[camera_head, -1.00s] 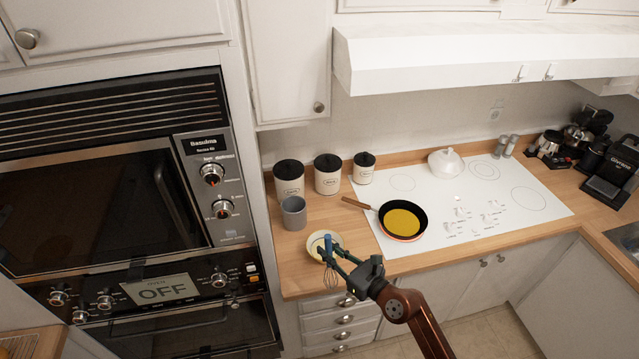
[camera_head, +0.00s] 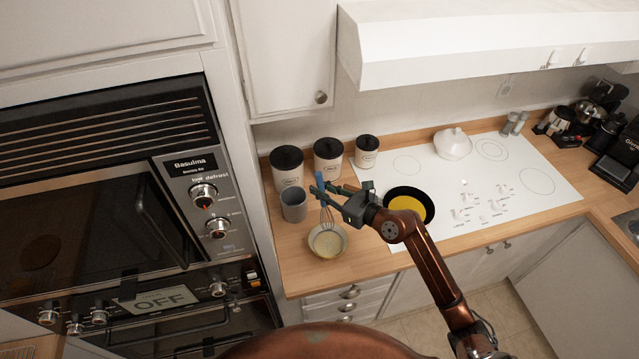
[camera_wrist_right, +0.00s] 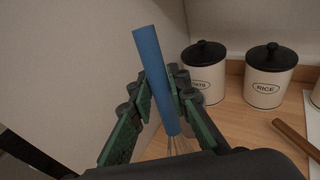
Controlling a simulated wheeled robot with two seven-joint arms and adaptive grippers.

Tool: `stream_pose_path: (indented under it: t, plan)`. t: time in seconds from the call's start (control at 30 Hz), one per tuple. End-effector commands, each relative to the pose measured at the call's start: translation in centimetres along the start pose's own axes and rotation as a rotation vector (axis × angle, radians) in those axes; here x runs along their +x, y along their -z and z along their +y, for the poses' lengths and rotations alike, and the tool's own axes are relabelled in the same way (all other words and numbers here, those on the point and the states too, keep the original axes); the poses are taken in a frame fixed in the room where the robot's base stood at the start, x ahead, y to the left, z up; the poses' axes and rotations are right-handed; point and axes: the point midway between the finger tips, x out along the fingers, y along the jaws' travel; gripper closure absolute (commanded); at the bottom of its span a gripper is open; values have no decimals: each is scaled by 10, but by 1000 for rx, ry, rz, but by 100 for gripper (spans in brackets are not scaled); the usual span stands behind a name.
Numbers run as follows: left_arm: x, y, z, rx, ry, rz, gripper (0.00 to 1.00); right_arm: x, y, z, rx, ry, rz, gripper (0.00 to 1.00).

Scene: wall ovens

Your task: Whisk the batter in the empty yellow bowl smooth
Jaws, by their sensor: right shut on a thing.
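The small pale yellow bowl (camera_head: 342,251) stands on the wooden counter near its front edge, with a cream-coloured inside. My right gripper (camera_head: 329,188) is shut on the blue handle of the whisk (camera_head: 320,182), just behind and above the bowl. The whisk is nearly upright, its wires (camera_head: 327,217) pointing down at the bowl's back part. I cannot tell whether the wires touch the contents. In the right wrist view the blue handle (camera_wrist_right: 157,80) stands slightly tilted between the green-padded fingers (camera_wrist_right: 170,110); the bowl is hidden there. My left gripper is out of view.
A grey cup (camera_head: 294,205) stands close behind the bowl, with black-lidded canisters (camera_head: 328,161) at the wall. A pan (camera_head: 408,206) with yellow contents sits on the white cooktop (camera_head: 480,185) to the right. The oven cabinet (camera_head: 185,200) rises at left.

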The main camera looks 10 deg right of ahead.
Motion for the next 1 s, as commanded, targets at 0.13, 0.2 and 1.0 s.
stream_pose_path:
  t: [0.13, 0.2, 1.0]
  plan:
    - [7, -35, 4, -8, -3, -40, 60, 0, 10, -2, 1, 3, 0, 100]
    - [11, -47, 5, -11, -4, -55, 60, 1, 16, -2, 2, 4, 0, 100]
    - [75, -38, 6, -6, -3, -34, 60, 18, 90, -1, 0, 0, 1, 100]
